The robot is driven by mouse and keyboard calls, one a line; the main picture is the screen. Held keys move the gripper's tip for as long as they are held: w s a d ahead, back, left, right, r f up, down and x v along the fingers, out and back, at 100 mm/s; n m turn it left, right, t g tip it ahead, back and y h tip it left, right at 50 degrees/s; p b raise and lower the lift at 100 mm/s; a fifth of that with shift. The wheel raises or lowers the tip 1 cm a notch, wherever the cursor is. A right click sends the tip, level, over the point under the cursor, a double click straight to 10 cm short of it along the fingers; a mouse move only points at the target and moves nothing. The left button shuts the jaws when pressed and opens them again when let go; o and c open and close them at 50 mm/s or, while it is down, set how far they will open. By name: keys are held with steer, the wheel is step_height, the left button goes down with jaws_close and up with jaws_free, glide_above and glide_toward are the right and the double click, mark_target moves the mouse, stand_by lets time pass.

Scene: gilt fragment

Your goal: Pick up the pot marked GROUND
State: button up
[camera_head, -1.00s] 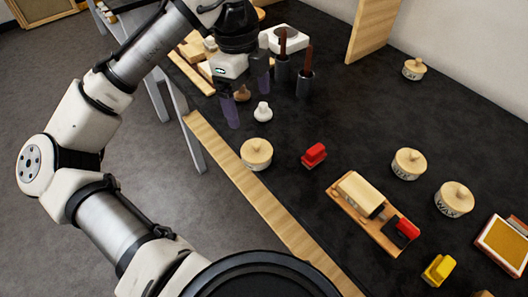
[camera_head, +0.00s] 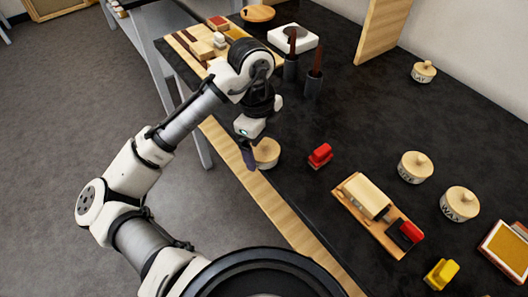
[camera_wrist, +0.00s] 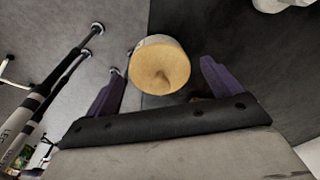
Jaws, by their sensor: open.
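A pale wooden-lidded pot (camera_head: 267,153) stands near the table's front edge. Its label is not readable now. My gripper (camera_head: 252,158) is right at its left side, pointing down, and partly overlaps it in the head view. In the wrist view the lid and knob of this pot (camera_wrist: 160,68) show between the two purple fingers, which are spread apart; I cannot tell whether they are down around it. Two similar lidded pots, one (camera_head: 415,167) with unclear lettering and one that looks marked WAX (camera_head: 460,204), stand at the right. Another pot (camera_head: 423,72) stands at the back.
A red block (camera_head: 320,155) sits just right of the nearest pot. A wooden tray (camera_head: 388,239) holds a cream block and a red-and-black piece. A yellow block (camera_head: 440,273) is at front right. Dark cups with brown handles (camera_head: 314,86) stand behind. The middle back is clear.

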steer(key=shift+d+f, duration=0.1)
steer(key=shift+f, duration=0.3)
jaws_close()
stand_by(0.4)
